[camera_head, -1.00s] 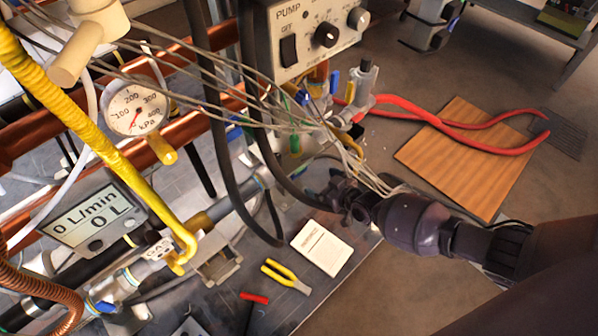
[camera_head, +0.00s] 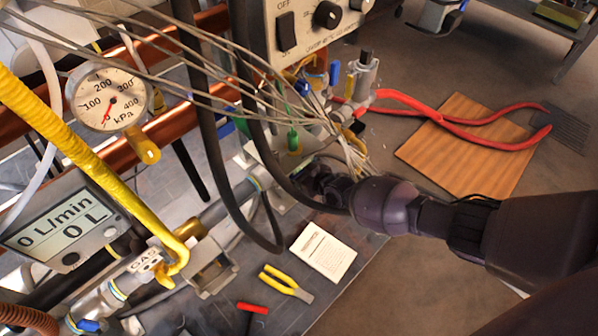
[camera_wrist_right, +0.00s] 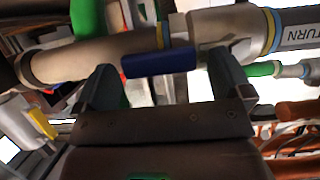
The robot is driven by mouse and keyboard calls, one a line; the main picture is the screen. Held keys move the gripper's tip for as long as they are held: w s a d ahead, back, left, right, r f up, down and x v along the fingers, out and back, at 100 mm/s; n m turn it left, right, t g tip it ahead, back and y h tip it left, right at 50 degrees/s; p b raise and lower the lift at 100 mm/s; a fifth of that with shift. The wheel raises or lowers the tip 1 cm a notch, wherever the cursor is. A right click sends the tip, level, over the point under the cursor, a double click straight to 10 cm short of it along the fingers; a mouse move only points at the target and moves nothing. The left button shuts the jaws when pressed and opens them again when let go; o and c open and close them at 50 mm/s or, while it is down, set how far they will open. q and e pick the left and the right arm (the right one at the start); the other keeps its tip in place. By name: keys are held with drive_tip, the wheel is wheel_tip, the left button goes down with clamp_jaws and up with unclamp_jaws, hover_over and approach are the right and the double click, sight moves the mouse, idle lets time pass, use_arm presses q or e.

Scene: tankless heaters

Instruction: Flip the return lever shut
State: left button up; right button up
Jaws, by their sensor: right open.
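In the right wrist view, a blue lever (camera_wrist_right: 160,62) lies roughly along a grey pipe whose white label (camera_wrist_right: 301,33) shows the letters "TURN". My right gripper (camera_wrist_right: 165,78) is open, with one dark finger on each side of the lever. I cannot tell whether a finger touches it. In the head view my right arm comes in from the right, and its gripper (camera_head: 325,187) is low among the pipes, below the grey wires. The lever is not clearly visible there. My left gripper is not in view.
Thin grey wires (camera_head: 205,85) and thick black hoses (camera_head: 225,165) hang close to my right gripper. A pressure gauge (camera_head: 108,97) and a yellow gas pipe (camera_head: 75,140) stand at the left. A white booklet (camera_head: 323,252) and yellow-handled pliers (camera_head: 286,283) lie on the grey mat.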

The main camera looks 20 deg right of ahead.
drive_tip(key=shift+c, duration=0.2)
drive_tip(key=c, duration=1.2)
drive_tip(key=shift+c, duration=0.2)
